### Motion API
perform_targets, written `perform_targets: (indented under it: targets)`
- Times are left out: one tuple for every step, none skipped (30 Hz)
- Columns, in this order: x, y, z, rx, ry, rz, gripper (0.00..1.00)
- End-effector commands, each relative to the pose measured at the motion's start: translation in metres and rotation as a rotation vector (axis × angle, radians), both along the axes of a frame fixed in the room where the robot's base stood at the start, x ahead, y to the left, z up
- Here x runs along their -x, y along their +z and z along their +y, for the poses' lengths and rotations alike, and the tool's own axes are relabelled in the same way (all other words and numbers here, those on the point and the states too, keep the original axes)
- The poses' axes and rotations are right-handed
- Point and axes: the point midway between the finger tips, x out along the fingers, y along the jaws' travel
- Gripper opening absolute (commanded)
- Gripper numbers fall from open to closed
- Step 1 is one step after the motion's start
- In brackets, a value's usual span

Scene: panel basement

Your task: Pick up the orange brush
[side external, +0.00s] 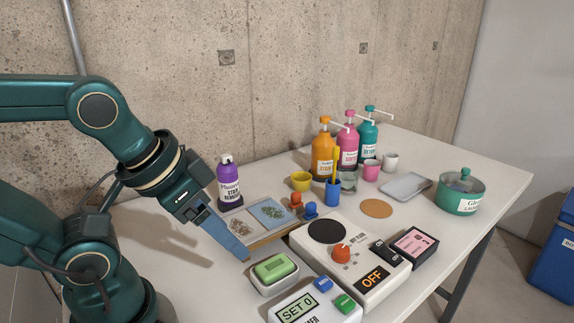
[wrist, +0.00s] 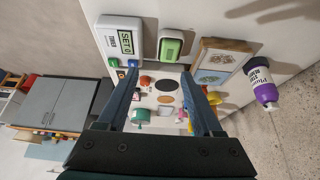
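No brush is clearly recognisable. A small orange knobbed piece (side external: 296,200) stands beside a matching blue one (side external: 310,210) at the right end of a wooden tray (side external: 288,230). A thin yellow-orange handle (side external: 336,163) stands upright in a blue cup (side external: 333,195); I cannot tell if it is a brush. My gripper (side external: 244,256) reaches over the near left of the table, beside the tray and apart from both candidates. In the wrist view, my gripper (wrist: 160,74) has its fingers wide apart with nothing held between them.
A soap dish with a green block (side external: 273,268), a timer (side external: 314,308) and a scale (side external: 330,238) lie near my gripper. A purple bottle (side external: 230,183) stands behind it. Pump bottles (side external: 347,148) and a green pot (side external: 459,196) stand farther back. The front left tabletop is clear.

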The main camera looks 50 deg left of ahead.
Motion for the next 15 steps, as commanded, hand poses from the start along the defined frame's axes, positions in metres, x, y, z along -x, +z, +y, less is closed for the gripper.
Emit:
perform_targets:
  targets:
    - [0.000, 0.000, 0.000, 0.000, 0.000, 0.000, 0.68]
    - [0.000, 0.000, 0.000, 0.000, 0.000, 0.000, 0.68]
    - [0.000, 0.000, 0.000, 0.000, 0.000, 0.000, 0.68]
    - [0.000, 0.000, 0.000, 0.000, 0.000, 0.000, 0.68]
    - [0.000, 0.000, 0.000, 0.000, 0.000, 0.000, 0.68]
    - [-0.002, 0.001, 0.000, 0.000, 0.000, 0.001, 0.68]
    - [-0.003, 0.002, 0.001, -0.001, 0.000, 0.002, 0.68]
    - [-0.006, 0.002, 0.001, -0.001, 0.000, 0.005, 0.68]
    - [-0.011, 0.004, 0.002, -0.002, 0.001, 0.010, 0.68]
    - [-0.016, 0.006, 0.003, -0.002, 0.000, 0.014, 0.68]
    - [-0.021, 0.007, 0.004, -0.002, 0.000, 0.018, 0.68]
    - [-0.031, 0.010, 0.006, -0.002, -0.001, 0.023, 0.68]
    - [-0.038, 0.011, 0.008, -0.002, -0.002, 0.029, 0.68]
    - [-0.047, 0.013, 0.010, -0.003, -0.003, 0.035, 0.68]
    - [-0.059, 0.014, 0.014, -0.003, -0.005, 0.041, 0.68]
